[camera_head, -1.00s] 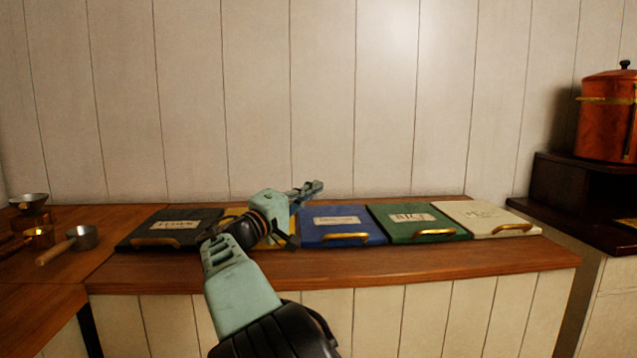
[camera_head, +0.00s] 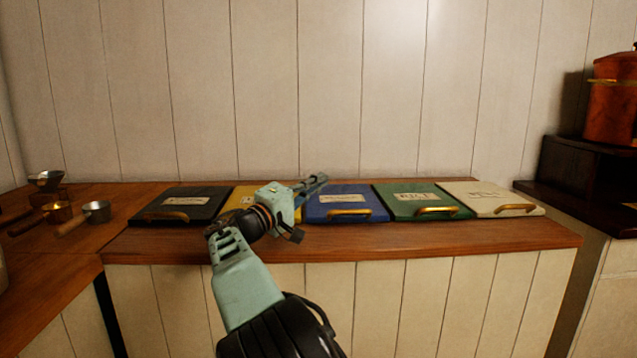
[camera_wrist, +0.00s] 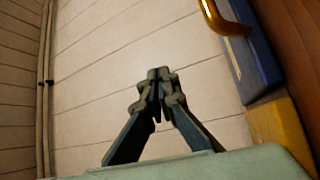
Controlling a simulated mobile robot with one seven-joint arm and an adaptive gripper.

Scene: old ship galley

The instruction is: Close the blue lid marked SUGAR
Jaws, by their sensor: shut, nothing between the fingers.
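The blue lid (camera_head: 348,200) lies flat on the counter in the head view, level with the lids beside it. It looks shut. Its pale label (camera_head: 344,199) is too blurred here to read. A brass handle (camera_head: 350,212) runs along its front edge. My gripper (camera_head: 318,181) is shut and empty, at the back left of the blue lid and seemingly above it. In the wrist view my gripper (camera_wrist: 159,75) shows closed fingertips with nothing between them, and the blue lid (camera_wrist: 250,60) with its brass handle (camera_wrist: 222,18) shows at the upper right.
A yellow lid (camera_head: 240,197), partly behind my arm, and a black lid (camera_head: 180,204) lie left. A green lid (camera_head: 415,201) and a white lid (camera_head: 490,198) lie right. Small metal pots (camera_head: 97,210) stand far left. A copper pot (camera_head: 610,105) stands on a dark ledge at right.

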